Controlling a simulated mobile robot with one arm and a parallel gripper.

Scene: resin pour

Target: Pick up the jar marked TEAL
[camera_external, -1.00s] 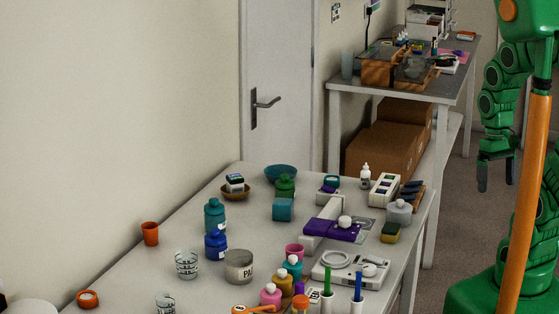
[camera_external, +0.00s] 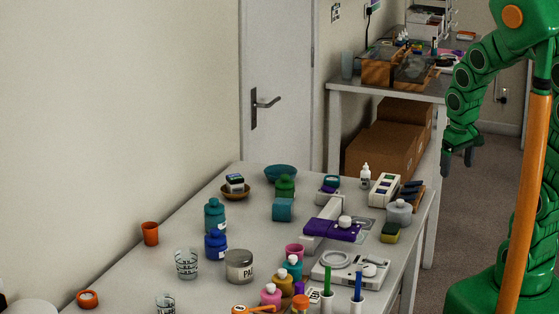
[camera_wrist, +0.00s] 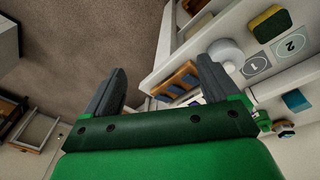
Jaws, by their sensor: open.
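No label reading TEAL can be made out. I cannot tell which is the marked jar. A teal item (camera_wrist: 296,100) also shows at the right of the wrist view. My gripper (camera_external: 459,163) is open and empty, in the air to the right of the table; its fingers (camera_wrist: 158,72) show apart in the wrist view.
The near table (camera_external: 130,280) is crowded. A second table (camera_external: 345,88) stands behind. The floor between is clear.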

